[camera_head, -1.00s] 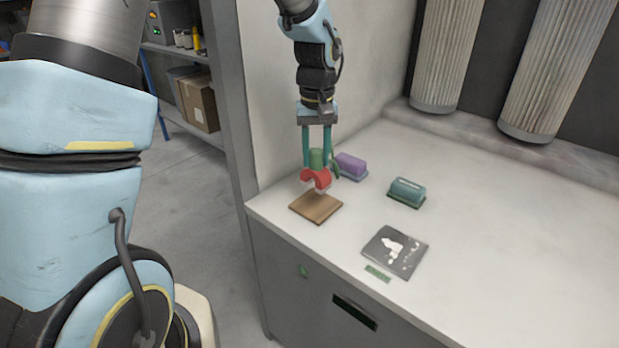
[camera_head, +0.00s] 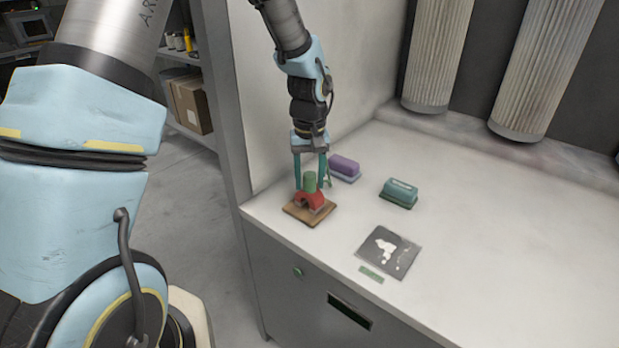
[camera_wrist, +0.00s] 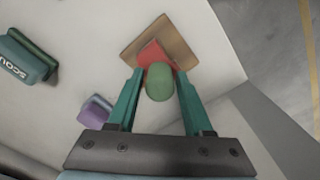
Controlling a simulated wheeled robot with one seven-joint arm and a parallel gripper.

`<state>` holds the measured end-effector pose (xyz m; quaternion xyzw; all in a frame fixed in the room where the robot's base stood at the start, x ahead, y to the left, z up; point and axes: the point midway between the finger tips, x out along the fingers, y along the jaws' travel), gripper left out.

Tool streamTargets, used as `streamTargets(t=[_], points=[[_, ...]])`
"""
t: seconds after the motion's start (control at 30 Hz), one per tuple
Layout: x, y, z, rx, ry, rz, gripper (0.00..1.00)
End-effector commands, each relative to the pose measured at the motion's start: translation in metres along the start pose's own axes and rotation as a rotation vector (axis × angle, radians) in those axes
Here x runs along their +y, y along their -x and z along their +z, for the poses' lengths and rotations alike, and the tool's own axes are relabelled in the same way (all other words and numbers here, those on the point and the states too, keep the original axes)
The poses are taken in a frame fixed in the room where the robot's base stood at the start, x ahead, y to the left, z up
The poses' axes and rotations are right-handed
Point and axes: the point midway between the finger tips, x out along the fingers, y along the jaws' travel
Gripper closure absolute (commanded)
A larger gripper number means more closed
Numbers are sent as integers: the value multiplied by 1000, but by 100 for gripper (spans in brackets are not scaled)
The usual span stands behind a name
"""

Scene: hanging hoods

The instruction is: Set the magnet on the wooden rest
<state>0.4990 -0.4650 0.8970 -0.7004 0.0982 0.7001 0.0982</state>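The magnet is a red horseshoe (camera_head: 309,202) with a green cylindrical handle (camera_head: 310,182). It stands handle up on the wooden rest (camera_head: 294,211), a flat square board near the bench's left front corner. My gripper (camera_head: 309,186) is above the rest, its two teal fingers on either side of the handle. In the wrist view, gaps show between the fingers and the green handle (camera_wrist: 159,82), so the gripper looks open. The red part (camera_wrist: 155,55) there lies over the brown rest (camera_wrist: 181,50). The magnet's underside is hidden.
A purple block (camera_head: 344,165) sits behind the rest, and a teal block (camera_head: 400,191) stands to its right. A dark printed plate (camera_head: 389,252) and a small green strip (camera_head: 371,274) lie toward the front. The bench's right side is clear.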

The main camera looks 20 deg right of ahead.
Motion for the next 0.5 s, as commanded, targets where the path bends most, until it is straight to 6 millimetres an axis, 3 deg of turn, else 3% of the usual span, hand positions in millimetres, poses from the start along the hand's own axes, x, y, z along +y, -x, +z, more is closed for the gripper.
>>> streamTargets(t=[0.13, 0.5], points=[[0, 0, 0, 0, 0, 0, 32], [0, 9, -1, 2, 1, 1, 32]])
